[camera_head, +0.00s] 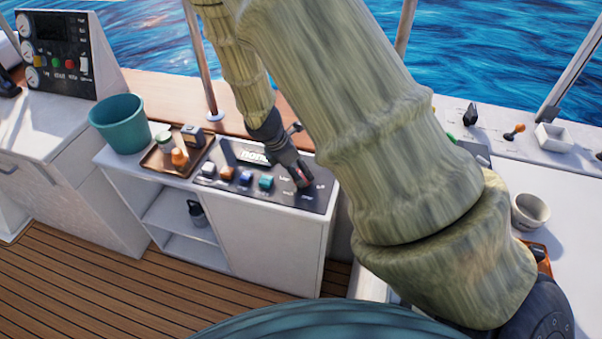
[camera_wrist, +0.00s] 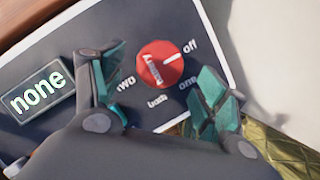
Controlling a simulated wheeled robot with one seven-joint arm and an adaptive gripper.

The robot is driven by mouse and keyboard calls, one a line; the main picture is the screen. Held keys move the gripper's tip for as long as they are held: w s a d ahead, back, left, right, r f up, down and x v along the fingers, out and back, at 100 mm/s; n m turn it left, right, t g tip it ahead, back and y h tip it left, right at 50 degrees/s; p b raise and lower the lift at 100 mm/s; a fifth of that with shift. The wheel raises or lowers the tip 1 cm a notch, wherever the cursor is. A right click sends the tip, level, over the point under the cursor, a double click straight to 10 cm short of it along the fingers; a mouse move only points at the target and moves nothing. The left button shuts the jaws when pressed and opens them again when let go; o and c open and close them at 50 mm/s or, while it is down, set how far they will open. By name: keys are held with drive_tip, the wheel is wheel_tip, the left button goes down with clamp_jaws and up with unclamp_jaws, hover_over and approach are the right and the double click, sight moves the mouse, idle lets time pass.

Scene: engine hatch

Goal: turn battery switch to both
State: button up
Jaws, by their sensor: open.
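The battery switch is a round red knob (camera_wrist: 160,65) on a dark panel (camera_wrist: 213,30). Labels around it read off, one, two and, partly blurred, both. A white mark on the knob points up-right toward off. My gripper (camera_wrist: 161,78) is open, with its teal-padded fingers on either side of the knob in the wrist view. I cannot tell whether either finger touches it. A display (camera_wrist: 38,92) left of the knob reads none. In the head view my gripper (camera_head: 298,172) is over the panel's right end and mostly hides the knob.
Several coloured knobs, including a teal one (camera_head: 266,182), stand left of my gripper on the same panel. A brown tray (camera_head: 150,165) with small items and a teal bucket (camera_head: 120,124) are further left. A white bowl (camera_head: 530,211) is at right.

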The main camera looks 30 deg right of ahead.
sight(301, 174)
drive_tip(key=shift+x, duration=1.8)
drive_tip(key=c, duration=1)
